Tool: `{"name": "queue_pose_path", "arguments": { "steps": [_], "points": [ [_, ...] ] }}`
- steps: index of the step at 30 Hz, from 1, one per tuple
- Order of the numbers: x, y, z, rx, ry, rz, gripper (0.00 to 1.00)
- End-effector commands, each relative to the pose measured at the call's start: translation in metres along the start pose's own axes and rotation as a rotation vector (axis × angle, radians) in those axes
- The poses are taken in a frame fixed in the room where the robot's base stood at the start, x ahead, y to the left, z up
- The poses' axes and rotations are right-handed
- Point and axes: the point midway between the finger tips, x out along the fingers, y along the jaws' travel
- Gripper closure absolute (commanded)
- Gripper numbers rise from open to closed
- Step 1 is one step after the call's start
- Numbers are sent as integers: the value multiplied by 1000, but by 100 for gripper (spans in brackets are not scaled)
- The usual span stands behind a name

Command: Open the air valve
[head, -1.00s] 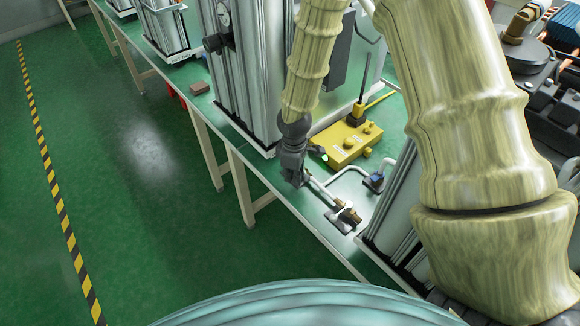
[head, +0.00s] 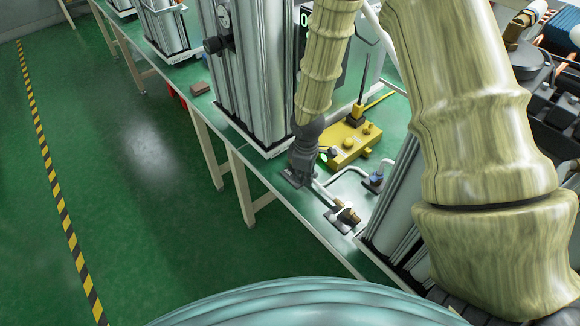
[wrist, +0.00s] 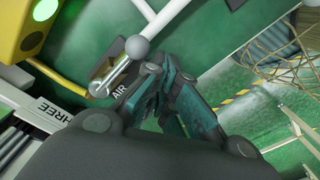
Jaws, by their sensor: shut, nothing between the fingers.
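In the wrist view, the air valve shows as a pale metal lever (wrist: 114,75) with a round grey ball knob (wrist: 137,47), beside the label AIR (wrist: 119,93). A brass-coloured fitting (head: 347,213) at the bench edge in the head view appears to be its body. My gripper (wrist: 151,74) is shut and empty, with its fingertips close beside the knob; I cannot tell whether they touch. In the head view my gripper (head: 292,181) is low over the bench edge and hides the knob end of the lever.
A yellow box (head: 348,143) with a lit green button (wrist: 33,43) stands behind my gripper. A tall metal column (head: 248,80) rises at the left. The green floor (head: 150,220) is clear.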

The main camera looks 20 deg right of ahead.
Motion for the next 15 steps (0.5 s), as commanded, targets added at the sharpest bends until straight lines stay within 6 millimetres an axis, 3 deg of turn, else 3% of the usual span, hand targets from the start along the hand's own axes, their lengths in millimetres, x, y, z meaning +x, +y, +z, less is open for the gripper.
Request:
{"name": "queue_pose_path", "arguments": {
  "steps": [15],
  "points": [
    [-3, -4, -8, 0, 0, 0, 100]
  ]
}}
